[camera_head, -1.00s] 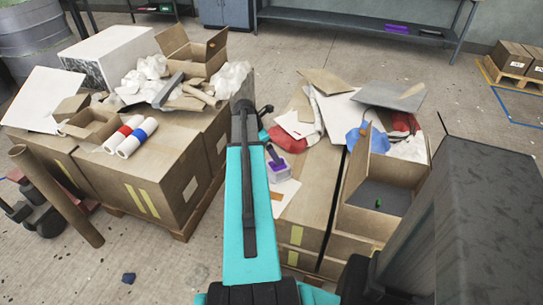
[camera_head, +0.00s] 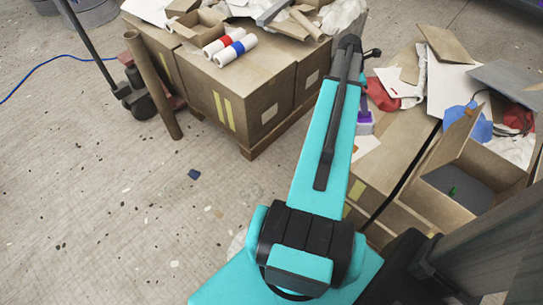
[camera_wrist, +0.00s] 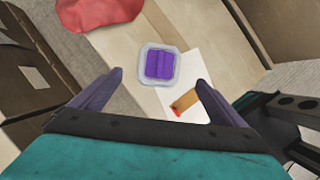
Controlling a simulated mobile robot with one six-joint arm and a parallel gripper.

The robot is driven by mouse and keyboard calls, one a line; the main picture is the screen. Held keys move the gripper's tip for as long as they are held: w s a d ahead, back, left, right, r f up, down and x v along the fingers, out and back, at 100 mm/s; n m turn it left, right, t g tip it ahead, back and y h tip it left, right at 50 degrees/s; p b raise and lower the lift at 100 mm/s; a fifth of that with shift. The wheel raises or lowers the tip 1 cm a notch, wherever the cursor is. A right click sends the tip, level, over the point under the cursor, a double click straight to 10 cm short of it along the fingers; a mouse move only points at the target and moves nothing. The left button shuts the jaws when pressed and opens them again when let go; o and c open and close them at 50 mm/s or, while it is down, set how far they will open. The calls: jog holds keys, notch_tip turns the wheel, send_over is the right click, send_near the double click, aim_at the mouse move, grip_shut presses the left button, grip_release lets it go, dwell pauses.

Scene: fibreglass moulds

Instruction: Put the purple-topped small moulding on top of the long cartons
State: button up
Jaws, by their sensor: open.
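The purple-topped small moulding (camera_wrist: 160,65) is a pale, rounded square piece with a purple top. In the wrist view it sits upper centre on a tan carton surface, beside a white sheet. My gripper (camera_wrist: 154,88) is open, its two dark fingers spread either side below the moulding in the picture, with no contact visible. In the head view the moulding (camera_head: 365,123) shows just right of my teal arm, on the long cartons (camera_head: 402,136); my gripper is mostly hidden there.
An open box (camera_head: 465,185) stands to the right, with a blue bag (camera_head: 467,124) and loose sheets behind it. A red bag (camera_head: 381,95) lies behind the moulding. Another loaded carton stack (camera_head: 232,95) is on the left. A brown tube (camera_head: 152,85) leans beside it.

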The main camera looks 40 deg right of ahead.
jog(key=w+a+f+m+y, duration=0.1)
jog(key=w+a+f, duration=0.5)
jog(key=a, duration=0.5)
jog(key=w+a+f+m+y, duration=0.15)
jog(key=w+a+f, duration=0.25)
jog(key=a+f, duration=0.5)
jog(key=w+a+f+m, duration=0.2)
jog(key=w+a+f, duration=0.3)
jog(key=a, duration=0.9)
jog(key=s+a+f+m, duration=0.1)
jog(key=s+a+f, duration=0.2)
jog(key=a, duration=0.7)
jog(key=s+a+f+m+g, duration=0.1)
jog(key=s+a+f, duration=0.3)
jog(key=a, duration=0.6)
jog(key=s+a+f+m+g, duration=0.1)
jog(key=s+a+f+m, duration=0.2)
jog(key=s+a, duration=0.4)
jog(key=a+y, duration=0.1)
jog(key=a, duration=0.3)
jog(key=shift+s+f, duration=0.15)
jog(key=shift+f, duration=0.25)
